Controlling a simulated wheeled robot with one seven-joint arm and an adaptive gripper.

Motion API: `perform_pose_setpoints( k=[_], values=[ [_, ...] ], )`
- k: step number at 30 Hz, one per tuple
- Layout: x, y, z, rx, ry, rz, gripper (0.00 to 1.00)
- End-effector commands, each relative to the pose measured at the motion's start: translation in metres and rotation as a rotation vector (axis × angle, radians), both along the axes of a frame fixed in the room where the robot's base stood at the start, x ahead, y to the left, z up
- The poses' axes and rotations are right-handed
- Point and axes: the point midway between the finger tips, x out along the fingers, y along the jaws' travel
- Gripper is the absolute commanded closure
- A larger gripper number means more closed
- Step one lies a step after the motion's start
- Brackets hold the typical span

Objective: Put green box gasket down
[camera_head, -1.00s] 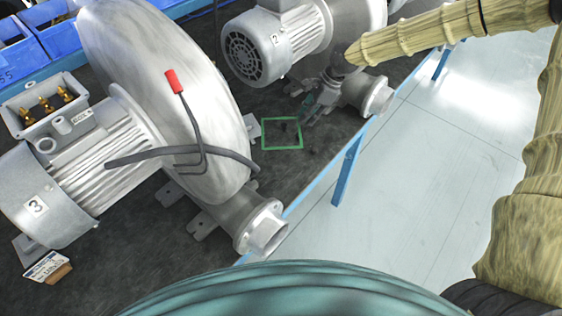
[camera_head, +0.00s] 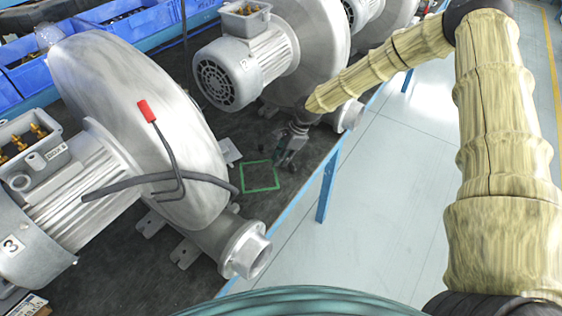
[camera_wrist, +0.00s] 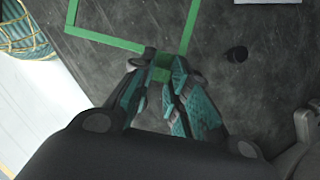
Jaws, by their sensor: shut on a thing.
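The green box gasket (camera_head: 262,189) is a thin square frame. In the head view it appears over the dark bench top between two blowers, close to the bench's front edge. My gripper (camera_head: 283,157) is at its upper right corner. In the wrist view the frame (camera_wrist: 108,39) extends away from my gripper (camera_wrist: 160,75), whose teal-padded fingers are closed on its near corner. That corner is partly hidden by the fingers. The frame looks about level with the bench; I cannot tell whether it touches it.
The blower marked 3 (camera_head: 120,115) stands at the left and another blower (camera_head: 245,60) stands behind the gasket. A small black piece (camera_wrist: 237,54) lies right of the frame in the wrist view. Blue bins (camera_head: 45,72) line the back.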

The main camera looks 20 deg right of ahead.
Motion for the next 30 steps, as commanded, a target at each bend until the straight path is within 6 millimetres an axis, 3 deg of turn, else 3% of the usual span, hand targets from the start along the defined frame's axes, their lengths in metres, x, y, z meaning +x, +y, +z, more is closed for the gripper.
perform_pose_setpoints(
  k=[7, 30],
  values=[
    [-0.001, 0.000, -0.024, -0.001, 0.002, 0.000, 0.95],
    [-0.001, 0.000, -0.038, 0.000, 0.001, -0.001, 0.95]
  ],
)
